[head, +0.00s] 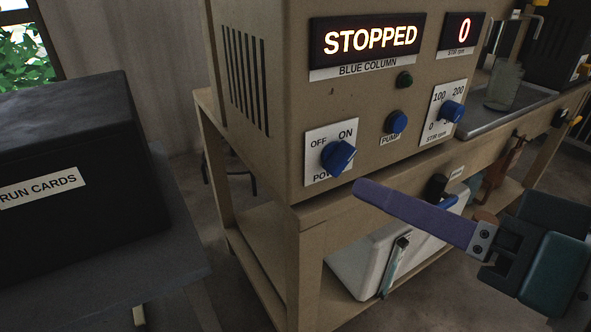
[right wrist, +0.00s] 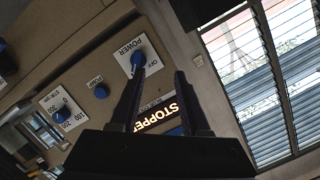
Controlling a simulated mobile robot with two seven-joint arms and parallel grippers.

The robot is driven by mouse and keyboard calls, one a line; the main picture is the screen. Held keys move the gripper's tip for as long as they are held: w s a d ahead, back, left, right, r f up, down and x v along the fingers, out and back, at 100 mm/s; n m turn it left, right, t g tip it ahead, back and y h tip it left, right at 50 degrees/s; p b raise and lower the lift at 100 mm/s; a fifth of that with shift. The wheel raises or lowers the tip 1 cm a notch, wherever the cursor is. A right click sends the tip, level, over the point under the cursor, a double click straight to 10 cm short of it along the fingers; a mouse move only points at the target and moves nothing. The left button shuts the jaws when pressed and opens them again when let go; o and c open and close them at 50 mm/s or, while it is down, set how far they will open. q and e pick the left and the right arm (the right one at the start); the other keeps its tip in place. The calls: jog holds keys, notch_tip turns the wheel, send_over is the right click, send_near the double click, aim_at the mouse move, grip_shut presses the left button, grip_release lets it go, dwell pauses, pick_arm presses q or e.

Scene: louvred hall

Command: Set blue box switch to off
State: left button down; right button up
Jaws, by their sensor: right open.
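The tan control box (head: 290,60) labelled BLUE COLUMN stands on a bench, its display (head: 368,40) reading STOPPED. Its power switch (head: 338,155) is a blue knob on a white plate marked OFF and ON; it appears turned toward ON. The knob also shows in the right wrist view (right wrist: 138,60), beyond the fingertips, with its pale mark away from the OFF word. My right gripper (head: 400,207) is open and empty, below and right of the knob in the head view, apart from it. Its two spread fingers show in the right wrist view (right wrist: 161,85). My left gripper is out of view.
A blue PUMP button (head: 397,124) and a blue stir dial (head: 452,111) sit right of the switch. A black RUN CARDS box (head: 70,150) stands on a grey table at left. A glass beaker (head: 503,85) stands at the upper right. A gap separates table and bench.

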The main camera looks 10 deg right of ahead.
aim_at(346, 164)
jog(key=w+f+m+t+b, duration=0.1)
jog(key=w+b, duration=0.1)
jog(key=w, duration=0.1)
jog(key=w+f+m+t+b, duration=0.1)
jog(key=w, duration=0.2)
jog(key=w+f+t+b, duration=0.1)
jog(key=w+b, duration=0.1)
jog(key=w, duration=0.2)
jog(key=shift+f+m+h+b, duration=0.3)
jog(key=shift+m+b, duration=0.05)
jog(key=shift+m, duration=0.05)
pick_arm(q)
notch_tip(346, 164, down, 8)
pick_arm(e)
jog(key=shift+w+a, duration=0.15)
jog(key=shift+w, duration=0.35)
grip_shut()
dwell(0.6)
